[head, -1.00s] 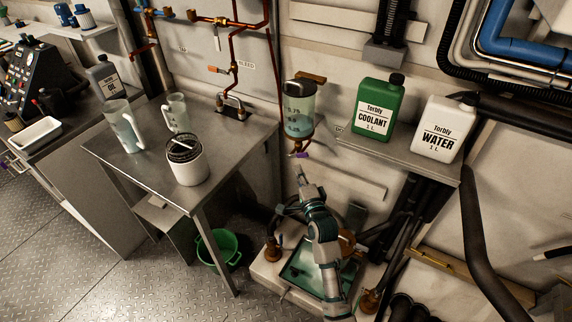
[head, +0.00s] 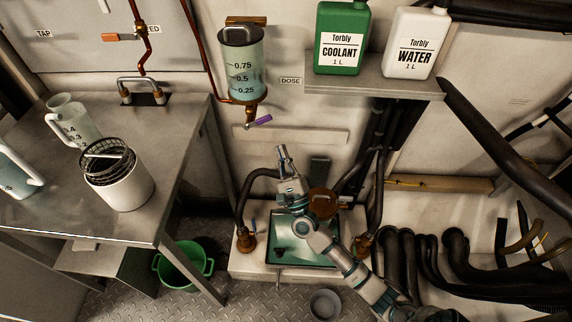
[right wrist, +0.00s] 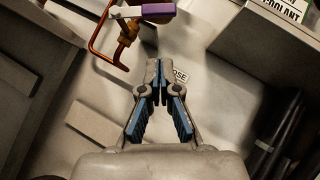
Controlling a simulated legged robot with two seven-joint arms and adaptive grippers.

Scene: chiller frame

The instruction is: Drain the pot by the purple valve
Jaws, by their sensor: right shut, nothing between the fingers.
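The pot (head: 240,66) is a clear graduated cylinder on the back wall with a dark lid and pale greenish liquid inside. The purple valve (head: 260,121) has its handle under the pot, sticking out to the right and tilted slightly up. It also shows at the top of the right wrist view (right wrist: 158,10), on a copper pipe fitting. My right gripper (head: 281,149) is shut and empty, below and to the right of the purple handle, apart from it. In the right wrist view its fingertips (right wrist: 159,66) meet below the handle. My left gripper is not in view.
A shelf (head: 385,88) right of the pot bears a green coolant jug (head: 340,40) and a white water jug (head: 412,45). A steel table (head: 150,225) with jugs stands left; a green bucket (head: 185,268) is on the floor.

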